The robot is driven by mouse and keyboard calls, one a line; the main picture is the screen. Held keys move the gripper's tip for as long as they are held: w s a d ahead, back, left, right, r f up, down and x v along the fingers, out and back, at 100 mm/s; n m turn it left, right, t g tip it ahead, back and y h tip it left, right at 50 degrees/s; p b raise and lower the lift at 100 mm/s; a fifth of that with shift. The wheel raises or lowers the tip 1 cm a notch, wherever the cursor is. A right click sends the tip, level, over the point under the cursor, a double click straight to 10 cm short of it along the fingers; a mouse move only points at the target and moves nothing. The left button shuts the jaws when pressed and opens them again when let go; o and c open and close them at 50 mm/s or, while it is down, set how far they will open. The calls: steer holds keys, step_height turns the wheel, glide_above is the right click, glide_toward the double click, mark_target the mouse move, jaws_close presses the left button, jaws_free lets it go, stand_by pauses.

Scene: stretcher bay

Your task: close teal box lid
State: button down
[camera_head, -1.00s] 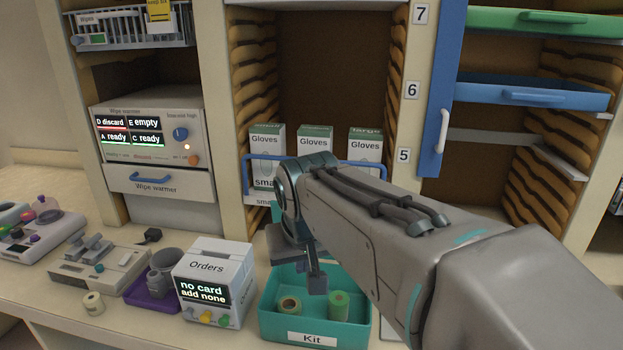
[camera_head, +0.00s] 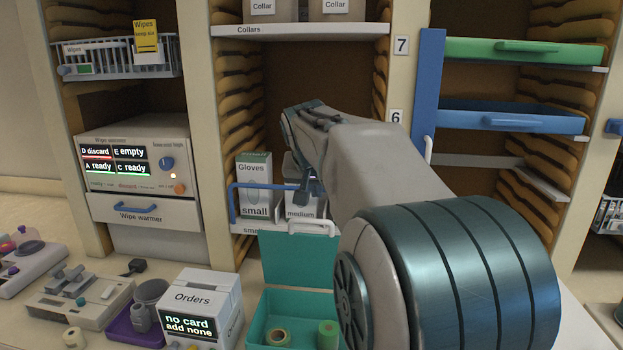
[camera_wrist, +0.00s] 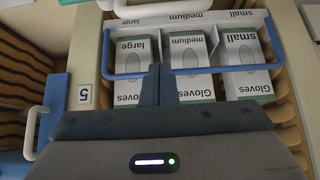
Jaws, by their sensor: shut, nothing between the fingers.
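The teal box (camera_head: 252,325) stands on the counter at the bottom middle of the head view. Its teal lid (camera_head: 297,262) is open and stands upright at the back edge. My gripper (camera_head: 311,192) is above and behind the lid, in front of the glove boxes. In the wrist view its fingers (camera_wrist: 160,85) are shut and empty, and the teal box does not show. My arm hides part of the box's right side.
Glove boxes (camera_head: 254,184) stand behind a blue rail (camera_head: 262,186) close to my gripper. A white handle (camera_head: 312,228) sticks out below them. The Orders box (camera_head: 202,300) stands left of the teal box. The wipe warmer (camera_head: 140,165) is farther left.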

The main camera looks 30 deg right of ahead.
steer(key=f, duration=0.2)
steer(key=f+p, duration=0.1)
steer(key=shift+s+a+f, duration=0.2)
steer(key=shift+s+f, duration=0.1)
steer(key=shift+f, duration=0.05)
steer(key=shift+s+a+f, duration=0.2)
steer(key=shift+s+f, duration=0.1)
